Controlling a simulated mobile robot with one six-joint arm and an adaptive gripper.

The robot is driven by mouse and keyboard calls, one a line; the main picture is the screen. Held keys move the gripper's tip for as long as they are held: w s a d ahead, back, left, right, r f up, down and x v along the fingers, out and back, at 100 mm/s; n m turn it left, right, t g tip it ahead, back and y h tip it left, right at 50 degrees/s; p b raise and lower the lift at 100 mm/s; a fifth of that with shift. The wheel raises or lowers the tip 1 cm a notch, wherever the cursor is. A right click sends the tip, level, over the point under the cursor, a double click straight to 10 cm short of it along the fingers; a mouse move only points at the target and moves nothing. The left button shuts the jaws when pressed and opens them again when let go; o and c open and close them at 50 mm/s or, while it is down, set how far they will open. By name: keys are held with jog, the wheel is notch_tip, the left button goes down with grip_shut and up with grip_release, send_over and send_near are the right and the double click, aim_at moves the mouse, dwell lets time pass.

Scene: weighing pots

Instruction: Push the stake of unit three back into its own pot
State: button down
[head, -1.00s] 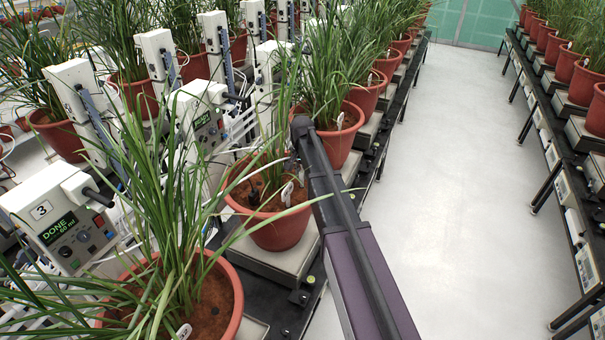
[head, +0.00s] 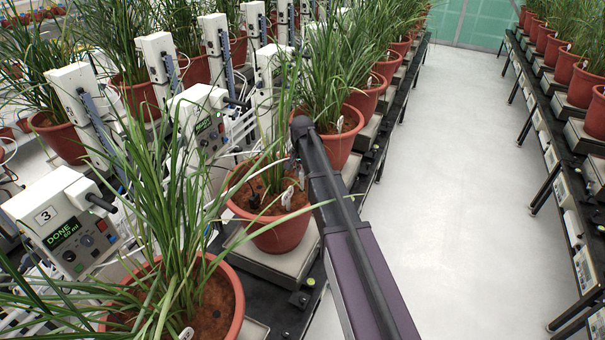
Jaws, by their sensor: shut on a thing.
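The control box of unit three (head: 62,228) stands at the left, with a "3" label and a green display reading DONE 60 ml. The near red pot (head: 236,305) beside it holds a grassy plant that hides much of its soil. A second red pot (head: 277,238) stands behind it, with a small black piece (head: 254,200) and white tags in its soil. I cannot tell whether that piece is a stake, or see which pot unit three feeds. My arm reaches up from the bottom right to a dark joint beside the second pot. My gripper is hidden.
More potted plants (head: 366,92) line the bench behind. White posts and boxes (head: 205,110) with thin tubes crowd the left. The pale aisle floor (head: 460,200) is clear, with another bench of pots (head: 566,68) at the far right.

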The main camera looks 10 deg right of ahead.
jog(key=shift+r+p, duration=1.05)
jog(key=shift+r, duration=0.1)
dwell(0.5)
jog(key=shift+r+p, duration=3.35)
jog(key=shift+p, duration=0.05)
jog(key=shift+r, duration=0.1)
jog(key=shift+r+p, duration=0.65)
jog(key=shift+p, duration=0.05)
